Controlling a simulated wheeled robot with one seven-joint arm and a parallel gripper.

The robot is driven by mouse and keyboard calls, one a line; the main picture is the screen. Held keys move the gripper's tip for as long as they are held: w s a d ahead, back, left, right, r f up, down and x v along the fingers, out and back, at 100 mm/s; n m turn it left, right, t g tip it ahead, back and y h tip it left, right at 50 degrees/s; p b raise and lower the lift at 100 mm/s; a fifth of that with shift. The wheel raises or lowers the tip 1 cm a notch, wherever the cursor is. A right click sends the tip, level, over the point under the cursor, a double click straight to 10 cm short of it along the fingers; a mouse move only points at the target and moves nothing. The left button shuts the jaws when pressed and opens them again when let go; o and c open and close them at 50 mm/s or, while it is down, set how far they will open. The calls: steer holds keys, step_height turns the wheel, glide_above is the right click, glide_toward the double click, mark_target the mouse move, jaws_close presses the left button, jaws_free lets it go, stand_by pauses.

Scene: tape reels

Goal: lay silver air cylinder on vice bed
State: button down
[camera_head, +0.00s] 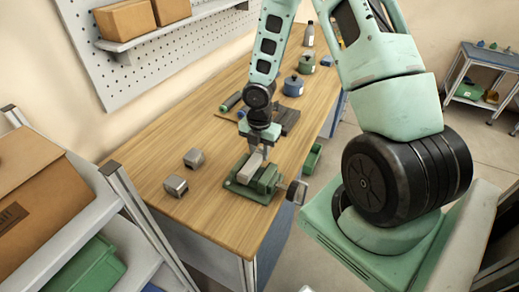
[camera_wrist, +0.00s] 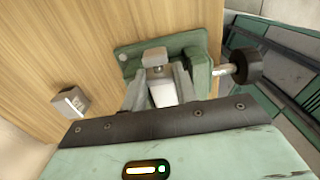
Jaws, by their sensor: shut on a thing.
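The green vice (camera_head: 267,182) stands near the table's right edge, with its handle out to the right. It also shows in the wrist view (camera_wrist: 196,50), with a black knob on its right. My gripper (camera_head: 256,153) points down right over the vice bed. In the wrist view my gripper (camera_wrist: 160,88) is shut on a pale silver piece (camera_wrist: 162,94), which appears to be the silver air cylinder. A grey block end (camera_wrist: 154,57) shows just beyond it. The fingers hide part of the piece and bed, so I cannot tell whether it touches the bed.
Two small metal blocks (camera_head: 194,158) (camera_head: 176,185) lie on the wooden table (camera_head: 215,205) left of the vice. Behind my gripper are a dark rack (camera_head: 286,118), a green-ended cylinder (camera_head: 230,101), a blue jar (camera_head: 293,86) and a green jar (camera_head: 306,65).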

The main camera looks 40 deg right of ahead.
steer(key=shift+s+f+b, duration=0.3)
steer(key=shift+f+b, duration=0.15)
steer(key=shift+f, duration=0.15)
steer(key=shift+s+f+b, duration=0.25)
steer(key=shift+f+b, duration=0.15)
steer(key=shift+f, duration=0.15)
stand_by(0.5)
steer(key=c, duration=1)
jaws_free()
steer(key=shift+c, duration=0.2)
steer(key=shift+r, duration=0.1)
steer(key=shift+w+r, duration=0.1)
steer(key=shift+r, duration=0.15)
step_height(320, 180, up, 19)
steer(key=p, duration=0.3)
steer(key=shift+f+p, duration=0.1)
steer(key=shift+p, duration=0.3)
